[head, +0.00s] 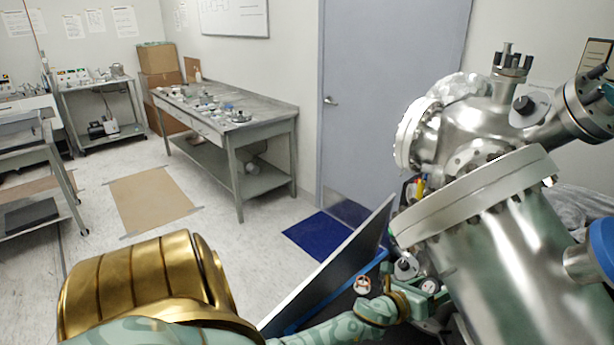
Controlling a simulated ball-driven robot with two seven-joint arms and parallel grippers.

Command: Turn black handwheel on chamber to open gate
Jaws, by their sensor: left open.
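The steel chamber (470,165) with its bolted flanges fills the right side of the head view. A small black round knob (523,104) sits on its upper part; it looks like the black handwheel, but I cannot be sure. My left gripper (432,288) is open, low beside the chamber's large flange, well below that knob. It is small and partly lost among fittings, so its fingertips are hard to make out. I cannot tell whether it touches anything. My right gripper is not in view.
A blue-edged panel (335,268) stands slanted left of the chamber. A small red-and-white round fitting (363,285) is close to my left wrist. A grey workbench (225,112) with small parts stands farther back. Open floor (235,220) lies between. A grey door (385,75) is behind.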

